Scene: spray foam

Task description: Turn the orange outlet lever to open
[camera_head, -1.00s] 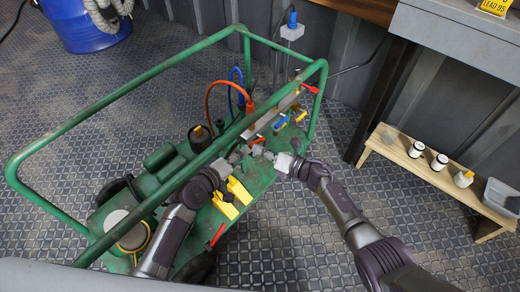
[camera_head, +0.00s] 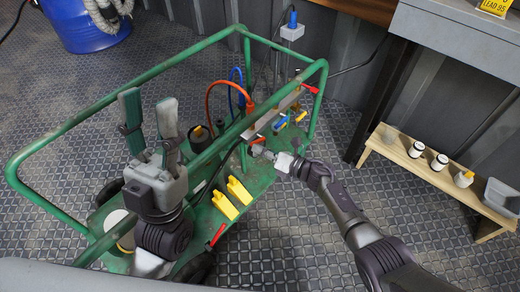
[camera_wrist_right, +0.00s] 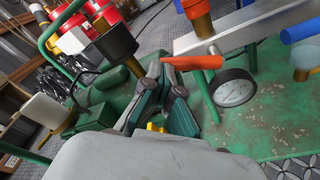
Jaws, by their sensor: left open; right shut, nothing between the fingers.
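The orange outlet lever (camera_wrist_right: 196,62) shows in the right wrist view, beside a brass fitting and a round pressure gauge (camera_wrist_right: 233,88). In the head view a small orange piece (camera_head: 257,140) shows on the green cart near my right gripper (camera_head: 259,151). My right gripper is shut and empty. In the right wrist view its fingertips (camera_wrist_right: 164,70) are close to the lever's left end; I cannot tell whether they touch. My left gripper (camera_head: 149,108) is open and empty, raised with its fingers upward over the cart's left part.
The green tubular frame (camera_head: 100,95) surrounds the cart. Orange (camera_head: 208,92) and blue hoses rise from the fittings. Two yellow pieces (camera_head: 238,190) lie on the near side. A wooden bench (camera_head: 420,165) stands right. The floor between is clear.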

